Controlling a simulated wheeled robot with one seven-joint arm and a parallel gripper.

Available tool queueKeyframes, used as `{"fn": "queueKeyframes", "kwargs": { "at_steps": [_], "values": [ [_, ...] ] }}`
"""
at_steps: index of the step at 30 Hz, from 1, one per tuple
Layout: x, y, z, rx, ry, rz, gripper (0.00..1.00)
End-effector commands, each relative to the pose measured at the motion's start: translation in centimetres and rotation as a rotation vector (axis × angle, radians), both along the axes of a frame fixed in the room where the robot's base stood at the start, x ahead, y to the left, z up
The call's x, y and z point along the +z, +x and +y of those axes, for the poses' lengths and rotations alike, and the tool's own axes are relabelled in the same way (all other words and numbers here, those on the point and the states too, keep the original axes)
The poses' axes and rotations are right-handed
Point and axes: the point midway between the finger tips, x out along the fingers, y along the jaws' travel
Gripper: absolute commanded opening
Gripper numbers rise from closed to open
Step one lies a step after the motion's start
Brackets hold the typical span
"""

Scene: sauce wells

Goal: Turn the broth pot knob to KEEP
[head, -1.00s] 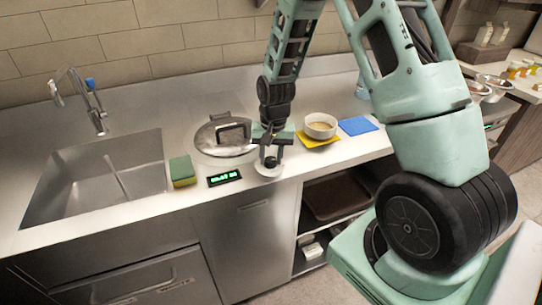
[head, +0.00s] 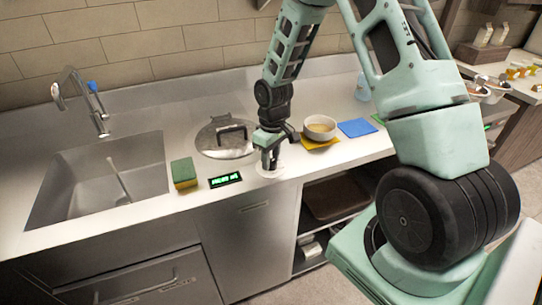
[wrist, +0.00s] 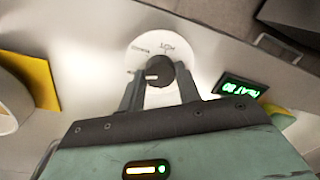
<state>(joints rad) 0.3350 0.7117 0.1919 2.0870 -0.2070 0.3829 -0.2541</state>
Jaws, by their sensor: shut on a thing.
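The broth pot knob (wrist: 162,74) is a small dark knob in the middle of a white round dial plate (wrist: 148,50), at the counter's front edge. The plate also shows in the head view (head: 268,173). My gripper (wrist: 161,88) is shut on the knob, one finger at each side; in the head view my gripper (head: 270,163) reaches down onto the dial. A light pointer mark on the knob points left in the wrist view, toward a small label I cannot read. A label like HOT is at the plate's top. The lidded broth pot (head: 222,152) sits behind.
A green-lit display (head: 225,180) lies left of the dial, with a green and yellow sponge (head: 184,173) beyond it, beside the sink (head: 100,185). A bowl (head: 320,127) on a yellow mat and a blue mat (head: 357,127) are to the right.

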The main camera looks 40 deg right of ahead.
Motion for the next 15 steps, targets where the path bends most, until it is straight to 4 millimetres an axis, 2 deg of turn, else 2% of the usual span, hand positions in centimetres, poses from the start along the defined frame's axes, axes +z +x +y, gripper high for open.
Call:
{"fn": "queueKeyframes", "kwargs": {
  "at_steps": [6,15],
  "values": [
    [0.15,0.12,-0.03,0.111,0.0,-0.002,0.11],
    [0.12,0.15,-0.02,0.175,0.0,-0.003,0.11]
  ]
}}
